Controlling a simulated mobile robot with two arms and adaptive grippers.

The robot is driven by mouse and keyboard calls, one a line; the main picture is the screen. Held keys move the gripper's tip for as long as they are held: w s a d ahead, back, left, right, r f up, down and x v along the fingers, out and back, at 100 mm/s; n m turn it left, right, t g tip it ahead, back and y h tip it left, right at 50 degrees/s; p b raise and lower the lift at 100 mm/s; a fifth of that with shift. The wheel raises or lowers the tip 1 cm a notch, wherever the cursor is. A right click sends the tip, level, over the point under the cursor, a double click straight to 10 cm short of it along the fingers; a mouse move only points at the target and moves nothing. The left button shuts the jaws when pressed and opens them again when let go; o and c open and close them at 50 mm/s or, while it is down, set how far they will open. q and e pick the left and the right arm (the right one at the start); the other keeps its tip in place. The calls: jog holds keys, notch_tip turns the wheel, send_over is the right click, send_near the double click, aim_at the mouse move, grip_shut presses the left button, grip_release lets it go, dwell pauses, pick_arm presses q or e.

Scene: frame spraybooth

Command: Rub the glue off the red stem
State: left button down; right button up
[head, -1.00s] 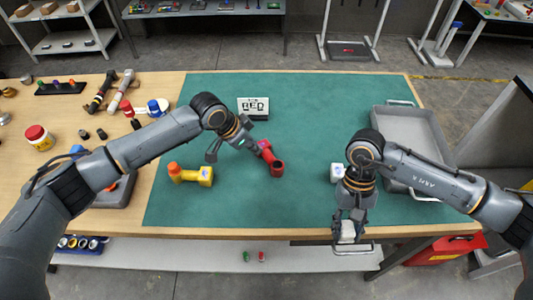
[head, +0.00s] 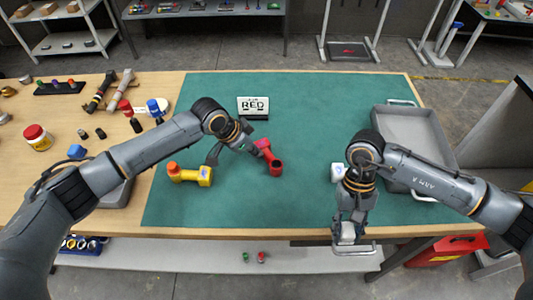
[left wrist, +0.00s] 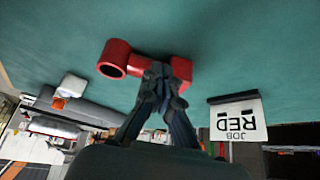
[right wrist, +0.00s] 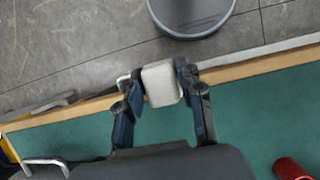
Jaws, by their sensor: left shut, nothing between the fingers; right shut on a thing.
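The red stem (head: 276,167) lies on the green mat left of centre, its open round end toward the front. My left gripper (head: 245,149) is at the stem's far end. In the left wrist view its closed fingertips (left wrist: 163,76) are right by the red stem (left wrist: 116,57), hiding part of its middle; contact cannot be told. Nothing is between the fingers. I cannot make out any glue. My right gripper (head: 347,230) is shut on a white block (right wrist: 160,83), held over the table's front edge, well away from the stem.
A yellow stem with an orange end (head: 190,175) lies left of the red one. A sign reading RED (head: 253,106) stands behind. Another white block (head: 337,172) sits by my right arm. A grey tray (head: 388,115) is at the right. The mat's front middle is clear.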

pick_arm(q)
jog(key=shift+f+b, duration=0.65)
jog(key=shift+f, duration=0.8)
pick_arm(e)
jog(key=shift+f, duration=0.7)
pick_arm(q)
jog(key=shift+r, duration=0.1)
pick_arm(e)
jog(key=shift+r, duration=0.15)
